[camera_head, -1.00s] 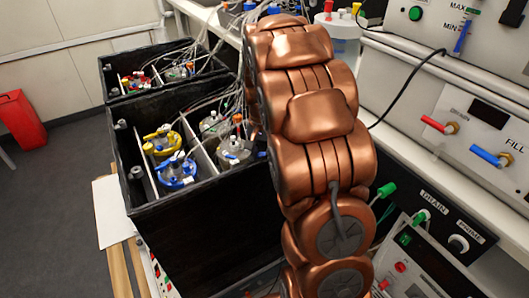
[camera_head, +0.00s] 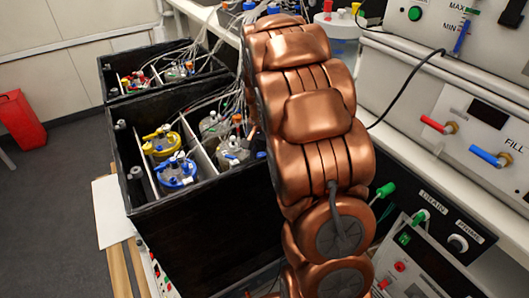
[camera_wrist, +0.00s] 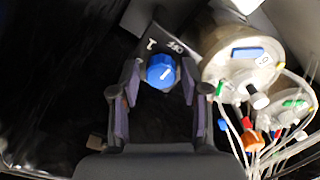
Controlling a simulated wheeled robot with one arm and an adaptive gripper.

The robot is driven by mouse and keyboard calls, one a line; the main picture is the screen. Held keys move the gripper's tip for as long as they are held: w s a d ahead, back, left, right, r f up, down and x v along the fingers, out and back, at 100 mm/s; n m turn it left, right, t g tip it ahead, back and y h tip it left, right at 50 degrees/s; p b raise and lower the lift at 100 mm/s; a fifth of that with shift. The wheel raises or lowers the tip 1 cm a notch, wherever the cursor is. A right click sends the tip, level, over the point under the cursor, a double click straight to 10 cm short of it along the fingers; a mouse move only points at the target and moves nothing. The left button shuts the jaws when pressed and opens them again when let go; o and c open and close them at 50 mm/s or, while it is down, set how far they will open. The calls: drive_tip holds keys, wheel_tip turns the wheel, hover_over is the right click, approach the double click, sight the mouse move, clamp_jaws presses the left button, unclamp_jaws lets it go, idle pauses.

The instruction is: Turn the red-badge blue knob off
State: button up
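A round blue knob (camera_wrist: 161,71) with a white pointer line sits on a dark panel in the wrist view. White lettering (camera_wrist: 175,47) that seems to read OFF, upside down, is beside it. My gripper (camera_wrist: 159,74) is open, with one fingertip on each side of the knob. Small gaps seem to show between the fingers and the knob, and I cannot tell its depth relative to the tips. No red badge shows near this knob. In the head view my copper arm hides the gripper and the knob.
A lidded vessel (camera_wrist: 235,58) with a blue tag and several tubes stands close right of my gripper in the wrist view. In the head view, a black open box (camera_head: 205,225) holds several vessels left of my arm. White instrument units (camera_head: 470,120) stand on the right.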

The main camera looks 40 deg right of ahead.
sight(262, 155)
drive_tip(key=shift+o, duration=0.4)
drive_tip(key=shift+a, duration=0.1)
wheel_tip(262, 155, up, 12)
idle(0.4)
idle(0.4)
drive_tip(key=s+a+f+n+g, duration=0.15)
drive_tip(key=s+a+n, duration=0.25)
drive_tip(key=s+a, duration=0.5)
drive_tip(key=s+a+f+n+g, duration=0.1)
drive_tip(key=s+a+f+n, duration=0.25)
drive_tip(key=s, duration=0.85)
drive_tip(key=s+a+f+n+g, duration=0.1)
drive_tip(key=s+a+n, duration=0.3)
drive_tip(key=s+a, duration=0.5)
wheel_tip(262, 155, up, 16)
drive_tip(key=d+t+p, duration=0.1)
drive_tip(key=p, duration=1.4)
drive_tip(key=shift+s+d+t, duration=0.2)
drive_tip(key=shift+d+t, duration=0.15)
